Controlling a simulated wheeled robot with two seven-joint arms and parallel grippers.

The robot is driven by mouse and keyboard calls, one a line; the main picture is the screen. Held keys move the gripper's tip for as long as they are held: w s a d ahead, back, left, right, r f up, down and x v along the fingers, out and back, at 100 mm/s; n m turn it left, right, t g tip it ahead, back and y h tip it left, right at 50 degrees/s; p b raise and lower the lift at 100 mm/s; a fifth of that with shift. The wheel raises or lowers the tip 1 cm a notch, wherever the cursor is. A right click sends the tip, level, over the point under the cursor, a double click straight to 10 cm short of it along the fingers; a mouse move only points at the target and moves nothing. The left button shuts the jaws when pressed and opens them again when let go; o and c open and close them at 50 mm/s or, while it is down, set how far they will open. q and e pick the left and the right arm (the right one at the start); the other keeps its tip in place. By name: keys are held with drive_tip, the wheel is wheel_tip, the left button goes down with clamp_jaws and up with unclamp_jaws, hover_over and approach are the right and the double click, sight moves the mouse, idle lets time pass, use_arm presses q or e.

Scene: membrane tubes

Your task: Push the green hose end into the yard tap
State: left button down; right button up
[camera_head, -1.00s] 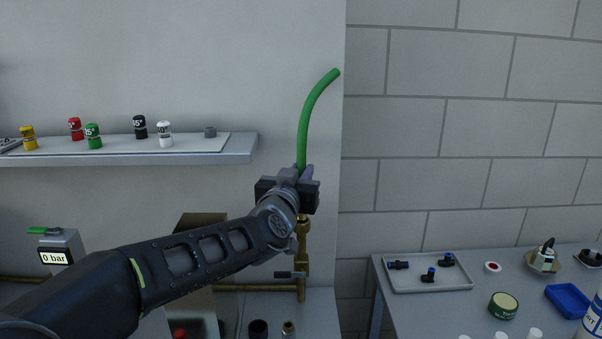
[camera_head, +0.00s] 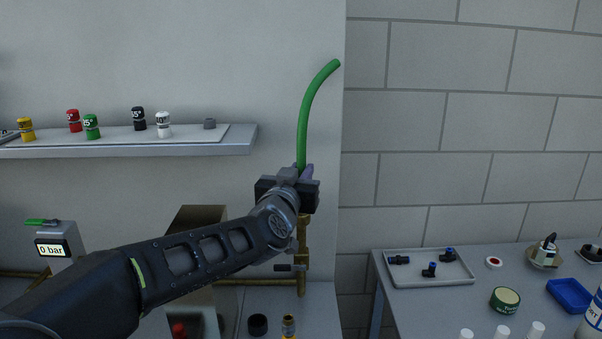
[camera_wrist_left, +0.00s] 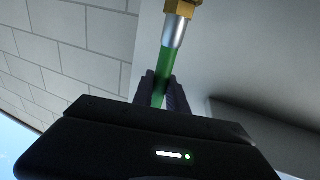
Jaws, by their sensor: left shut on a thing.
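The green hose (camera_head: 304,115) rises from my left gripper (camera_head: 303,172) and bends to the right at its free top. My left gripper is shut on the hose, just above the brass tap (camera_head: 303,245) in the head view. In the left wrist view the hose (camera_wrist_left: 165,65) passes between the fingers (camera_wrist_left: 162,90). There it meets a silver sleeve (camera_wrist_left: 174,30), which adjoins a brass nut (camera_wrist_left: 182,7). I cannot tell how deep the hose sits in the sleeve. The gripper hides this joint in the head view. My right gripper is not in view.
A wall shelf (camera_head: 200,150) with several coloured caps is at left. A gauge box (camera_head: 62,247) reads 0 bar. A table (camera_head: 430,310) at right holds a grey tray (camera_head: 440,281) of black fittings, a round tin (camera_head: 505,300) and a blue dish (camera_head: 570,296).

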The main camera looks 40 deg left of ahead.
use_arm(q)
drive_tip(key=shift+f, duration=0.25)
drive_tip(key=c, duration=1.3)
unclamp_jaws()
drive_tip(key=shift+r, duration=0.1)
drive_tip(key=shift+o, duration=0.2)
drive_tip(key=v, duration=0.7)
drive_tip(key=shift+s+b, duration=0.35)
drive_tip(key=shift+b, duration=0.05)
drive_tip(key=shift+d, duration=0.1)
